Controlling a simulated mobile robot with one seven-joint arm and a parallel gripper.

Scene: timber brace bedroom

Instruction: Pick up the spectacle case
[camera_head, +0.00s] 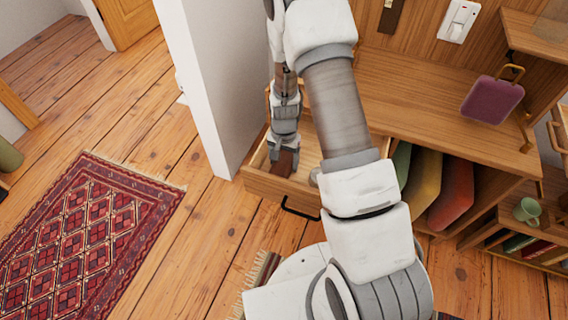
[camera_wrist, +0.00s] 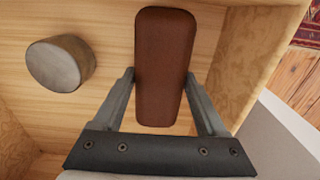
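The spectacle case is a dark brown, rounded, oblong block (camera_wrist: 165,65), seen in the wrist view between my two fingers. My gripper (camera_wrist: 161,75) has a finger against each long side of the case, with no clear gap on either side. In the head view my gripper (camera_head: 285,138) points down into the open drawer (camera_head: 265,183), and the brown case (camera_head: 284,163) shows just below it. Whether the case rests on the drawer floor or is slightly raised is hard to tell.
A grey round object (camera_wrist: 60,63) lies in the drawer left of the case in the wrist view. A white wall edge (camera_head: 205,90) is left of the drawer. A purple case-like object (camera_head: 492,99) stands on the desk.

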